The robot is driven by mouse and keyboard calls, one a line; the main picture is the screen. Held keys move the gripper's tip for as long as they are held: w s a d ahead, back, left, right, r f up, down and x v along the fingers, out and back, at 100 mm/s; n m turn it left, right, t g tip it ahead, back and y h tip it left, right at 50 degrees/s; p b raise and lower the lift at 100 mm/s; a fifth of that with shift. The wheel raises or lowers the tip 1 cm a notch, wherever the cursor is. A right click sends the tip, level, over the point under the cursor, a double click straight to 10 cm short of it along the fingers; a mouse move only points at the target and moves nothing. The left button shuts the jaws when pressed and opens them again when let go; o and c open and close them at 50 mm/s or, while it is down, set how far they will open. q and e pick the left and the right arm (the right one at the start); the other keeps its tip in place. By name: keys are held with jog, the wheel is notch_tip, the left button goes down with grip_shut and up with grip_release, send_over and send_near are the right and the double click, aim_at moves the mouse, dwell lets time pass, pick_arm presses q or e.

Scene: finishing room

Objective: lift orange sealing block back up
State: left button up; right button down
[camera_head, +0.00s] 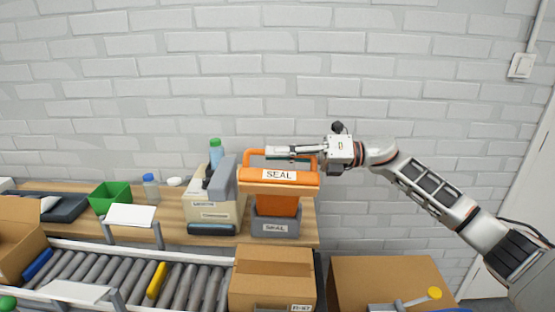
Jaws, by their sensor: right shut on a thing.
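The orange sealing block (278,189) stands upright at the right end of the wooden bench, with a white SEAL label on its wide top part. Its narrower lower part meets the grey holder (274,227), also labelled SEAL; how deep it sits in it I cannot tell. An orange handle rises from the block's top. My right gripper (276,152) reaches in from the right, level, and is shut on the handle. The fingertips partly cover the handle. My left gripper is not in view.
A beige and grey machine (212,208) stands close left of the block. A closed cardboard box (272,276) sits in front on the roller conveyor (185,285). A larger box (390,277) stands at the lower right. The bench (172,216) also holds a green bin (110,196) and bottles. The wall above is clear.

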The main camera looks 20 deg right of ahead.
jog(key=shift+w+d+r, duration=0.1)
jog(key=shift+r, duration=0.05)
jog(key=c, duration=2.4)
grip_release()
jog(key=o, duration=0.3)
jog(key=shift+w, duration=0.1)
jog(key=v, duration=1.2)
